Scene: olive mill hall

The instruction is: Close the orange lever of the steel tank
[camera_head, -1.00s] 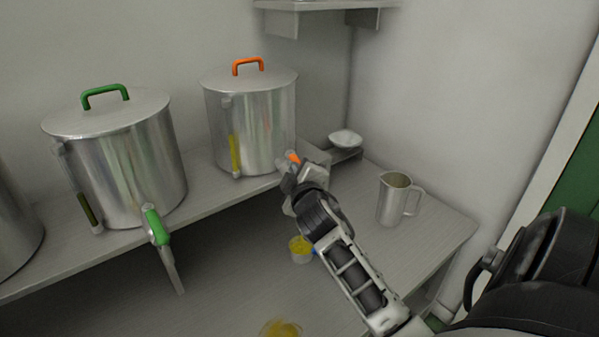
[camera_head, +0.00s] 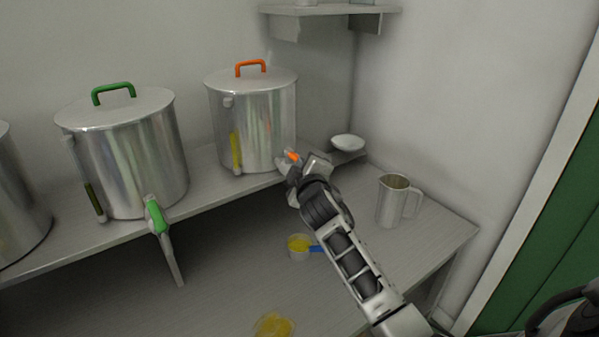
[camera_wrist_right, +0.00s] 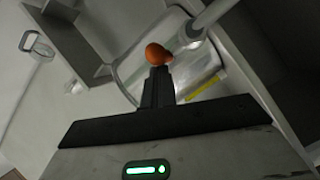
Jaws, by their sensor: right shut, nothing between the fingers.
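The steel tank (camera_head: 263,120) with the orange handle (camera_head: 250,68) stands on the raised shelf, a yellow level strip on its front. Its orange lever (camera_head: 293,156) shows at the tank's lower right, partly hidden by my right gripper (camera_head: 290,172). In the right wrist view the orange lever's rounded end (camera_wrist_right: 157,54) is just beyond the tips of my right gripper (camera_wrist_right: 158,72), touching or very close to them. The right gripper is shut with nothing between its fingers. My left gripper is not in view.
A green-handled tank (camera_head: 130,160) with a green lever (camera_head: 155,214) stands to the left. Below are a cup of yellow liquid with a blue handle (camera_head: 299,247), another yellow container (camera_head: 273,326) and a steel jug (camera_head: 392,203). A white bowl (camera_head: 347,143) sits behind my right arm.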

